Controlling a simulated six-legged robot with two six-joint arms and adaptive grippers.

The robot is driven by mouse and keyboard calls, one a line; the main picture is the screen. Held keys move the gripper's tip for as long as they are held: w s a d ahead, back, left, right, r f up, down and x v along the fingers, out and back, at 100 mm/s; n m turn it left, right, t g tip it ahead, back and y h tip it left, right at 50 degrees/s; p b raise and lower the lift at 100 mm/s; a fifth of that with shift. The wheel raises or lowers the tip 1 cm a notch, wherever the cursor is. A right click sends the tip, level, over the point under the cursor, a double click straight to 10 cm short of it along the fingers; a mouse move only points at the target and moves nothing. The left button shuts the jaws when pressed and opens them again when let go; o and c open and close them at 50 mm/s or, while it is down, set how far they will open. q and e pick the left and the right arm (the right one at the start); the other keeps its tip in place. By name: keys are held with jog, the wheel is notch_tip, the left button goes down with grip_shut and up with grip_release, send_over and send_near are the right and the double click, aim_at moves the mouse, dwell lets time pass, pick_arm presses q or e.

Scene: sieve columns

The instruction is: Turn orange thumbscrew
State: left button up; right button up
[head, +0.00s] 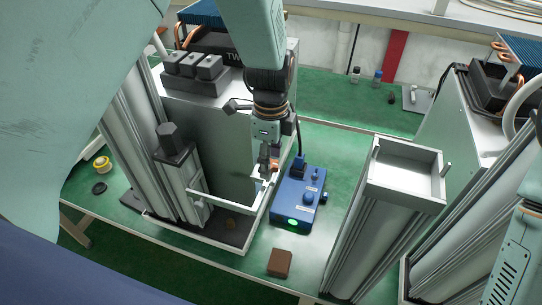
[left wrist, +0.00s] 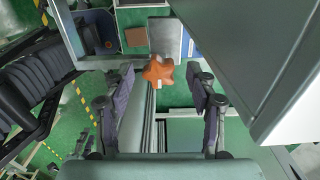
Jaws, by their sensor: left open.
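The orange thumbscrew (left wrist: 158,71) has a lobed, star-like head in the left wrist view. My left gripper (left wrist: 160,82) is open, with one dark-padded finger on each side of the thumbscrew and visible gaps between. In the head view the left gripper (head: 267,168) points down beside the sieve column, and only a small orange part of the thumbscrew (head: 275,165) shows next to its fingers. The thumbscrew's shaft is hidden. My right gripper is not in view.
A blue control box (head: 297,198) with a lit green button stands just right of the left gripper. A brown block (head: 280,263) lies on the green table. A light metal frame (head: 232,246) surrounds the column base. Another column with an open tray top (head: 407,190) stands to the right.

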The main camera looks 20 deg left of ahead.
pick_arm(q)
jog(key=shift+s+a, duration=0.25)
jog(key=shift+a, duration=0.2)
jog(key=shift+c, duration=1.4)
jog(key=shift+w+d, duration=0.25)
jog(key=shift+w, duration=0.1)
jog(key=c, duration=0.5)
jog(key=shift+s, duration=0.1)
jog(key=c, duration=0.4)
jog(key=shift+r+n, duration=0.1)
jog(key=shift+n, duration=0.2)
